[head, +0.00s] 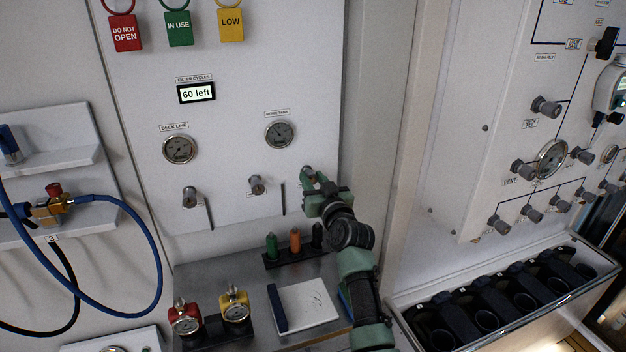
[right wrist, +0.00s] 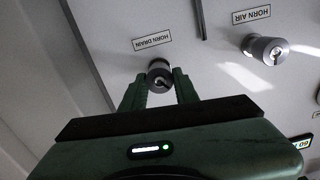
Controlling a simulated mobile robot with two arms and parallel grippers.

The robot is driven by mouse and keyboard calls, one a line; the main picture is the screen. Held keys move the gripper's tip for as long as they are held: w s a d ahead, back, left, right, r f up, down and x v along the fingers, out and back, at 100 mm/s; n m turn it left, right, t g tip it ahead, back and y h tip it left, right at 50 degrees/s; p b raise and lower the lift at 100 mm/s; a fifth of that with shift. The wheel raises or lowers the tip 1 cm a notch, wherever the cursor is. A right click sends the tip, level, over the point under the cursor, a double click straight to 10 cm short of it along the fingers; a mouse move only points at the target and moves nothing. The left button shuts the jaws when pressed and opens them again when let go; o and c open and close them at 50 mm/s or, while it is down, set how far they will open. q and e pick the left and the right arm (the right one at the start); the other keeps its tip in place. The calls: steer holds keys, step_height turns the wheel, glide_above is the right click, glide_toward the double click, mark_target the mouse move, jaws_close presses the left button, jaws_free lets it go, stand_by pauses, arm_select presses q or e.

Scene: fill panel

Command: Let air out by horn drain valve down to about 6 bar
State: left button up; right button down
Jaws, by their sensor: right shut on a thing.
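The horn drain valve (right wrist: 159,76) is a grey round knob on the white panel, under its HORN DRAIN label in the right wrist view, which shows it upside down. My right gripper (right wrist: 159,90) is shut on this knob, one green finger on each side. In the head view my right gripper (head: 312,182) reaches the knob at the panel's lower right and mostly hides it. The horn air knob (right wrist: 266,50) is beside it, and shows in the head view too (head: 257,184). The horn gauge (head: 280,134) is above; its reading is too small to tell. My left gripper is not in view.
The deck line gauge (head: 180,149) and another knob (head: 190,197) are to the left. Below, a grey shelf holds colored markers (head: 295,240), a notepad (head: 304,305), and red and yellow gauges (head: 235,306). A second panel with several knobs (head: 546,107) stands at right.

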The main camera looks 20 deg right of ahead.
steer(key=m+p, duration=0.1)
steer(key=m, duration=0.2)
steer(key=shift+m, duration=0.4)
steer(key=shift+d+f+m+p, duration=0.1)
steer(key=shift+m+p, duration=0.3)
steer(key=shift+m, duration=1.2)
steer(key=c, duration=1.1)
jaws_free()
steer(key=shift+s+p, duration=0.3)
steer(key=s+p, duration=0.3)
steer(key=s, duration=0.4)
steer(key=shift+s+d, duration=0.1)
steer(key=shift+d, duration=0.05)
